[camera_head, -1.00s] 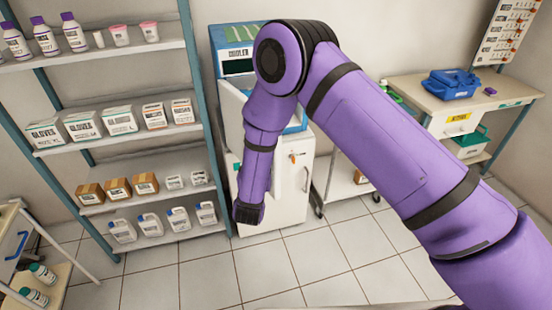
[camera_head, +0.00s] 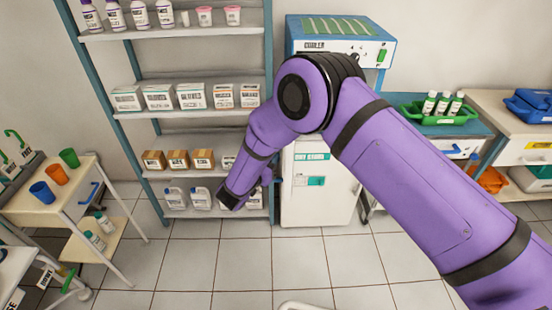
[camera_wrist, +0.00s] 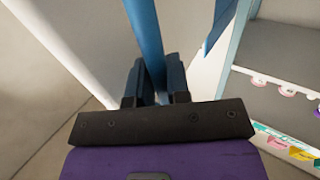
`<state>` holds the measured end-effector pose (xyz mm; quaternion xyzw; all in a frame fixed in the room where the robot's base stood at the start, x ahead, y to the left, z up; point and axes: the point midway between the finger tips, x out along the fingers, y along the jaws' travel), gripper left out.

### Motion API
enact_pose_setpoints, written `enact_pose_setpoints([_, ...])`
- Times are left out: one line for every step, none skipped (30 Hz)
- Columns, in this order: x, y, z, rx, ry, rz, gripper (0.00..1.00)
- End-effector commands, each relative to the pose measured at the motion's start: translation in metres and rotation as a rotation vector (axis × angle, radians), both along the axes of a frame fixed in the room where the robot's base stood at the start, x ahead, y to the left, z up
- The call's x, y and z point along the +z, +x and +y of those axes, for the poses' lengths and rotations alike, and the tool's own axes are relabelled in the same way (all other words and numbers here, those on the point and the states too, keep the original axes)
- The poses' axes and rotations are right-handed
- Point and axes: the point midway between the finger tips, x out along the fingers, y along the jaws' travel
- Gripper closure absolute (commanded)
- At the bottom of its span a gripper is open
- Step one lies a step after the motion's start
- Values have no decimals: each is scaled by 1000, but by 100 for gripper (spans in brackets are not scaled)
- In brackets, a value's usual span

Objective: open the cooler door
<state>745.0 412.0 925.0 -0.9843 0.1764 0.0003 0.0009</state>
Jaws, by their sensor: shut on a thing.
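In the wrist view my gripper (camera_wrist: 158,75) is shut on an upright blue bar (camera_wrist: 147,40), which looks like the door handle. A pale panel (camera_wrist: 85,40) lies to the left of the bar.
The shelving (camera_head: 190,118), with boxes and bottles, stands close behind my gripper. A white cabinet (camera_head: 320,195) is under the cooler. A cart (camera_head: 75,205) with cups stands left, and a counter with a green tray (camera_head: 440,112) right. The tiled floor in front is open.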

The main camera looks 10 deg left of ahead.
Motion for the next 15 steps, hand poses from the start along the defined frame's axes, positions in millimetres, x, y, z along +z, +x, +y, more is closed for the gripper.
enact_pose_setpoints([1,1,0,-2,-2,-2,100])
enact_pose_setpoints([1,1,0,-3,-2,-2,100])
enact_pose_setpoints([1,1,0,-3,-2,-2,100])
enact_pose_setpoints([1,1,0,-3,-2,-2,100])
enact_pose_setpoints([1,1,0,-3,-2,-2,100])
enact_pose_setpoints([1,1,0,-3,-2,-2,100])
enact_pose_setpoints([1,1,0,-3,-2,-2,100])
enact_pose_setpoints([1,1,0,-3,-2,-2,100])
enact_pose_setpoints([1,1,0,-3,-3,-2,100])
enact_pose_setpoints([1,1,0,-3,-2,-2,100])
enact_pose_setpoints([1,1,0,-3,-2,-2,79])
enact_pose_setpoints([1,1,0,-3,-2,-2,70])
enact_pose_setpoints([1,1,0,-2,-2,-2,63])
enact_pose_setpoints([1,1,0,-2,-2,-2,59])
enact_pose_setpoints([0,1,0,-2,-2,-2,59])
